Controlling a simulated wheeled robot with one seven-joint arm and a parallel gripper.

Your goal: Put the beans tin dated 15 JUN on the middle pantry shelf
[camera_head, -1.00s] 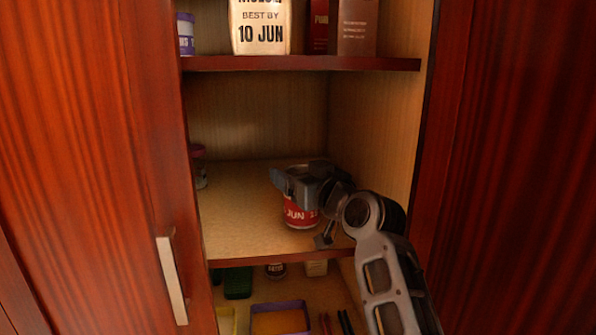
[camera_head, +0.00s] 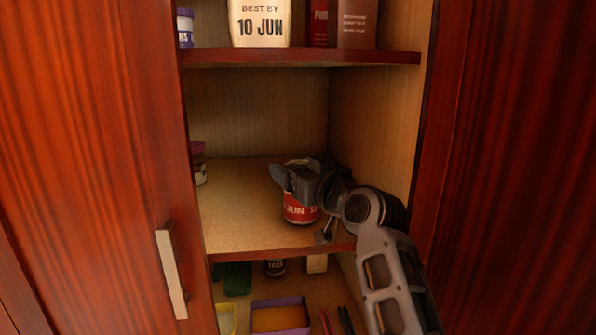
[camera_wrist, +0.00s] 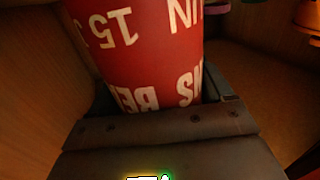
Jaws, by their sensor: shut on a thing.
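The red beans tin (camera_head: 299,210) is upright at the middle pantry shelf (camera_head: 240,215), toward its right side. Its label partly reads "JUN" in the head view; in the wrist view the tin (camera_wrist: 150,50) shows "15" and part of "BEANS", upside down. My gripper (camera_head: 297,180) is shut on the upper part of the tin, reaching in from the right. The tin's base appears to be at the shelf surface; I cannot tell whether it touches. The gripper hides the tin's top and right side.
A jar (camera_head: 198,163) stands at the shelf's left edge. The upper shelf (camera_head: 300,58) holds a "10 JUN" package (camera_head: 260,24) and boxes. Below are a purple-rimmed bin (camera_head: 281,303) and small items. The cupboard's right wall (camera_head: 375,140) is close to my arm. The shelf's left half is mostly clear.

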